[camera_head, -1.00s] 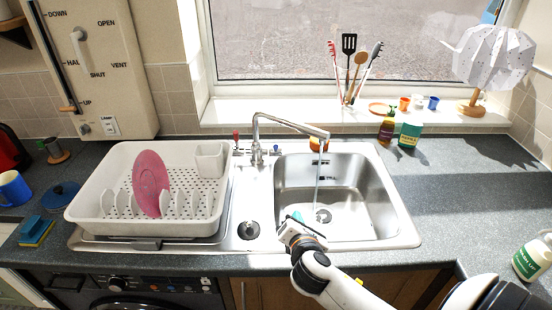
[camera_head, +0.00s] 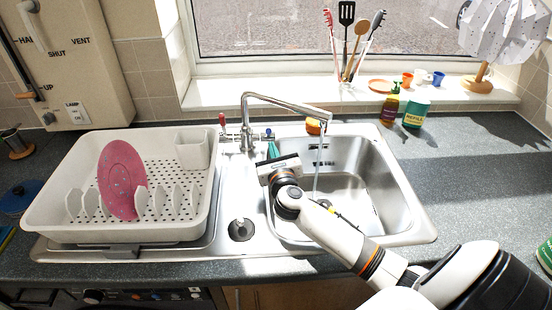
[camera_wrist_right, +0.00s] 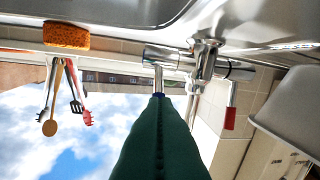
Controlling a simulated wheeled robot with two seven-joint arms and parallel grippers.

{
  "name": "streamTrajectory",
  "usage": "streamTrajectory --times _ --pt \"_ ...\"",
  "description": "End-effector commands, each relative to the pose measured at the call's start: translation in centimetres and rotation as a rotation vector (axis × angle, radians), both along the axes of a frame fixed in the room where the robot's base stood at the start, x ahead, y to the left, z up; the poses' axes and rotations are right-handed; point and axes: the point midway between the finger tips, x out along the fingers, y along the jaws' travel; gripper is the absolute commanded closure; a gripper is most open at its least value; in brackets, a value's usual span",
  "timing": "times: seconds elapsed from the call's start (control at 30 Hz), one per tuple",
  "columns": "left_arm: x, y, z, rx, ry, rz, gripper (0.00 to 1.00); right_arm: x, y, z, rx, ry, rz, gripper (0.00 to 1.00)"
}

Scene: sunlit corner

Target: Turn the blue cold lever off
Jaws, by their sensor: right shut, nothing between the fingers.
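The tap (camera_head: 247,125) stands behind the sink, with a red lever (camera_head: 222,121) on its left and the small blue cold lever (camera_head: 269,134) on its right. A thin stream of water (camera_head: 317,170) falls from the spout into the basin. My right gripper (camera_head: 273,150) is shut and empty, its green fingertips just in front of and below the blue lever. In the right wrist view the shut fingers (camera_wrist_right: 158,100) point at the tap and largely hide the blue lever; I cannot tell whether they touch it. The red lever (camera_wrist_right: 231,105) shows there too. My left gripper is out of view.
A white dish rack (camera_head: 60,205) with a pink plate (camera_head: 122,178) stands left of the sink. An orange sponge (camera_head: 314,126) lies behind the basin (camera_head: 385,190), right of the tap. Bottles and utensils stand farther right and back.

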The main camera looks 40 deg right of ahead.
Motion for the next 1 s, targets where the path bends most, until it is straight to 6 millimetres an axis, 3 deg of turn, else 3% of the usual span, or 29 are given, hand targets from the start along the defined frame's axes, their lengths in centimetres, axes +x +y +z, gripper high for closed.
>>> streamTrajectory --times 0.2,0.67,1.0 --pt "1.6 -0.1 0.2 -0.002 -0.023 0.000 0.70 2.0 -0.9 0.0 0.001 0.000 0.000 1.00" --pt "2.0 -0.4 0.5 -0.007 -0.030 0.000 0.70 2.2 -1.0 0.1 0.003 0.002 0.001 1.00" --pt "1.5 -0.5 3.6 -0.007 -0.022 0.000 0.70 2.5 -1.1 1.2 0.032 0.051 0.001 1.00"
